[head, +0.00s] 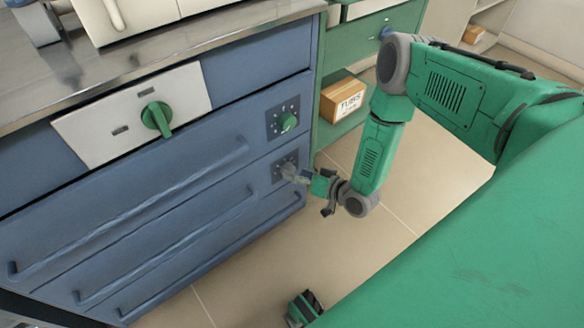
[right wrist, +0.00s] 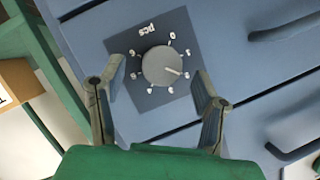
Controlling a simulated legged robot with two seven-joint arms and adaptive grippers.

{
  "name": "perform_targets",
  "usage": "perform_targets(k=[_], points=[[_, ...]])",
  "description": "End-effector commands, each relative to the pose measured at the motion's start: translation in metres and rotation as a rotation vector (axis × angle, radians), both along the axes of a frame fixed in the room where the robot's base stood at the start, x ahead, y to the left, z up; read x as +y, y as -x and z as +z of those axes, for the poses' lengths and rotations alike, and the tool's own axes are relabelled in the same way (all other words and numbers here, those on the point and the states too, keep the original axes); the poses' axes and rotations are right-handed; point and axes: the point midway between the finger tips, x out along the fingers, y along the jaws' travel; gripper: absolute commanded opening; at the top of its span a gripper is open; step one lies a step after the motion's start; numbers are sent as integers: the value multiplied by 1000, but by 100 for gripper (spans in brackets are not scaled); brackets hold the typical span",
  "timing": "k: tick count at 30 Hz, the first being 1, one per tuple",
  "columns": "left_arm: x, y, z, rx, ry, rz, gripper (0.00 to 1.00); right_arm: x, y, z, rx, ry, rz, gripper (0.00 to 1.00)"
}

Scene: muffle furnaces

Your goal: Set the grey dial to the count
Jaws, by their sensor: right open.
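The grey dial (right wrist: 162,66) sits on a dark square plate (right wrist: 130,108) on the blue cabinet front. In the right wrist view it appears upside down, with "pcs" printed above it and small white marks around it. Its white pointer line points right and slightly down, toward a mark too small to read surely. My right gripper (right wrist: 159,69) is open, one finger on each side of the dial, with gaps visible to both. In the head view my right gripper (head: 293,173) is in front of the lower dark plate (head: 277,166) and hides most of the dial. My left gripper is not in view.
A green knob (head: 288,121) is on the plate above. A larger green dial (head: 156,118) is on a white panel. Long drawer handles (head: 170,247) run along the blue front. A cardboard box (head: 343,102) sits on a green shelf. The floor (head: 395,190) right of the cabinet is clear.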

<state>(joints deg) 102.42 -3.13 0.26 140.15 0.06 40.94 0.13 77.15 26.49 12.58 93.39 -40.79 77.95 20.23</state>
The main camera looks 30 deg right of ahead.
Motion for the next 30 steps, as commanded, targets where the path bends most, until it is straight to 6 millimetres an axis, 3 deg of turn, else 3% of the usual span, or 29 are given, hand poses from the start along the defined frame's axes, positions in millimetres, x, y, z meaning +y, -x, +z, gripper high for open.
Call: perform_targets(k=[6, 13, 30], points=[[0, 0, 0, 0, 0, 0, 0, -15, 44, 15, 3, -1, -3, 58], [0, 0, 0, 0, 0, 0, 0, -25, 75, 26, 1, -1, -3, 58], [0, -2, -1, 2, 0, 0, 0, -28, 83, 29, -1, 0, -2, 58]])
